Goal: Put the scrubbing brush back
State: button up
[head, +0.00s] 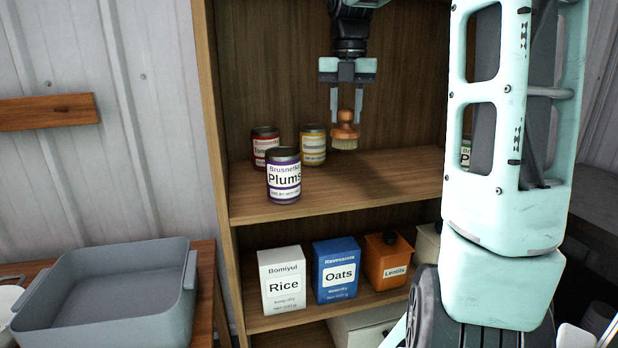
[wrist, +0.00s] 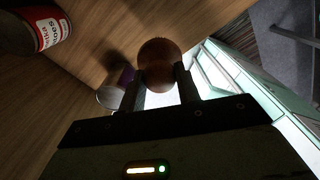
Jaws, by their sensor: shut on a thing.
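The scrubbing brush (head: 345,131) has a round orange-brown wooden knob and pale bristles pointing down. My gripper (head: 346,112) points down and is shut on the knob of the brush. The brush hangs upright over the right part of the upper shelf (head: 370,183) of a wooden shelving unit. I cannot tell for sure whether its bristles touch the board. In the wrist view the knob (wrist: 159,64) sits between the two fingers (wrist: 160,88), and the bristles are hidden behind it.
A Plums can (head: 284,178) stands near the shelf's front edge, with a red-label can (head: 265,146) and a yellow-label can (head: 313,146) behind. Rice (head: 282,280), Oats (head: 336,270) and Lentils (head: 388,262) stand on the shelf below. A grey basin (head: 105,290) is at left.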

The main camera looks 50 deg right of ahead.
aim_at(344, 130)
jog(key=f, duration=0.6)
jog(key=shift+a, duration=0.2)
jog(key=shift+f, duration=1.95)
jog(key=o, duration=0.9)
jog(key=shift+f, duration=0.15)
jog(key=shift+o, duration=0.2)
notch_tip(344, 130, up, 8)
jog(key=shift+f, duration=0.1)
